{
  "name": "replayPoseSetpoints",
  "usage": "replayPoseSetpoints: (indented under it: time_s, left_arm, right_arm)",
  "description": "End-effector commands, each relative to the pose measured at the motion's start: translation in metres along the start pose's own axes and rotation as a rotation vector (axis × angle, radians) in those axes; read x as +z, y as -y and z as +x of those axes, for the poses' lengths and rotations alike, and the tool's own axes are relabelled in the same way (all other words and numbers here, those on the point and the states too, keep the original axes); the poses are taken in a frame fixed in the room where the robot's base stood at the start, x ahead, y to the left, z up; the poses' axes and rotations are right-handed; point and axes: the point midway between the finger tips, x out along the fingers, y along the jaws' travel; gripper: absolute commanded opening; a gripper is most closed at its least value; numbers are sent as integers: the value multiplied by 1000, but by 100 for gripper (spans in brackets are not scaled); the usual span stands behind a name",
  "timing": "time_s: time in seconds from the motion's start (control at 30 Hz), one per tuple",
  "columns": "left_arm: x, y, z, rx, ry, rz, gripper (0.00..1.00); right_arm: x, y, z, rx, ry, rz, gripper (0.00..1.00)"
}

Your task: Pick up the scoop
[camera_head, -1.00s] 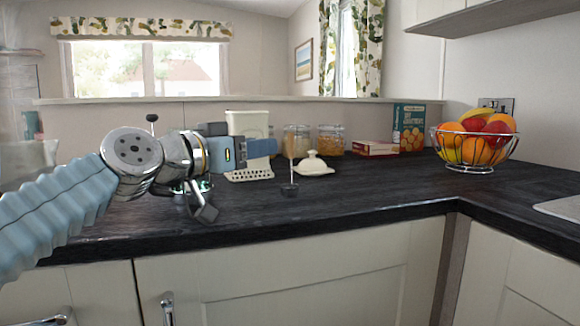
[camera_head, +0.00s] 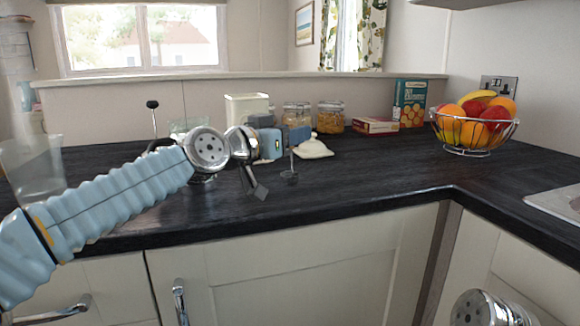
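A small scoop (camera_head: 291,165) shows as a thin upright stem with a dark lower end, at the worktop behind the front edge. Its upper part is hidden by my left gripper (camera_head: 300,136). The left gripper comes in from the left, its fingers pointing right and level with the top of the stem. Whether the fingers are open or closed around the handle cannot be made out. My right gripper is out of view; only a rounded link of my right arm shows at the bottom right.
A white lidded dish (camera_head: 314,149), glass jars (camera_head: 331,117), a cream canister (camera_head: 247,104) and boxes (camera_head: 409,103) stand behind. A wire fruit bowl (camera_head: 475,137) is at the right. A clear jug (camera_head: 30,169) is at the left. The worktop (camera_head: 380,172) right of the gripper is free.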

Motion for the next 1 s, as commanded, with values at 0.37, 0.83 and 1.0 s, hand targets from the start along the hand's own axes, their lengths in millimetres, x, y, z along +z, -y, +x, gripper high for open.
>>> replayPoseSetpoints:
  time_s: [0.37,0.83,1.0]
  left_arm:
    - [0,0,0,0,0,0,0]
    - [-17,-2,0,1,-2,2,0]
    - [-50,-1,-16,-2,-6,3,0]
  right_arm:
    - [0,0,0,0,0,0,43]
    - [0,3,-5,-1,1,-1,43]
    - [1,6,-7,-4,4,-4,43]
